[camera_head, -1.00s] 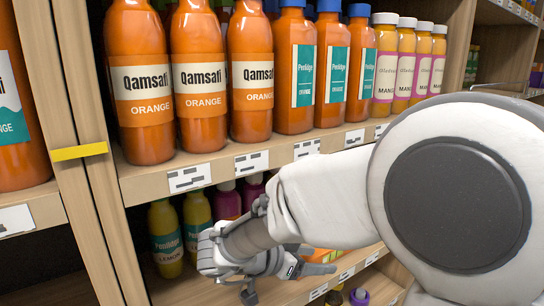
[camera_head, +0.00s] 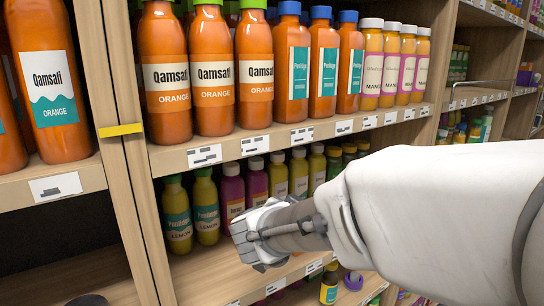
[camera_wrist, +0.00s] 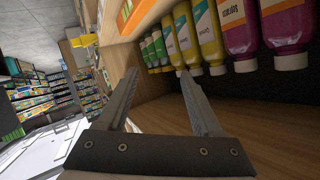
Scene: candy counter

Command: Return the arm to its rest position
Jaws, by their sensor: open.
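My gripper (camera_wrist: 158,97) shows in the wrist view with its two fingers spread apart and nothing between them. In the head view, my white arm comes in from the right, and its wrist end hangs in front of the lower shelf, below the upper shelf's front edge. The fingertips are not clearly visible there. In the wrist view, the fingers point along the lower shelf, with a row of bottles above and to the right of them.
The upper shelf (camera_head: 225,142) holds orange juice bottles (camera_head: 212,75) and smaller mango bottles (camera_head: 390,65). The lower shelf holds yellow lemon bottles (camera_head: 206,210) and purple bottles (camera_head: 232,190). A wooden upright (camera_head: 125,130) with a yellow strip stands left. In the wrist view, open aisle lies left.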

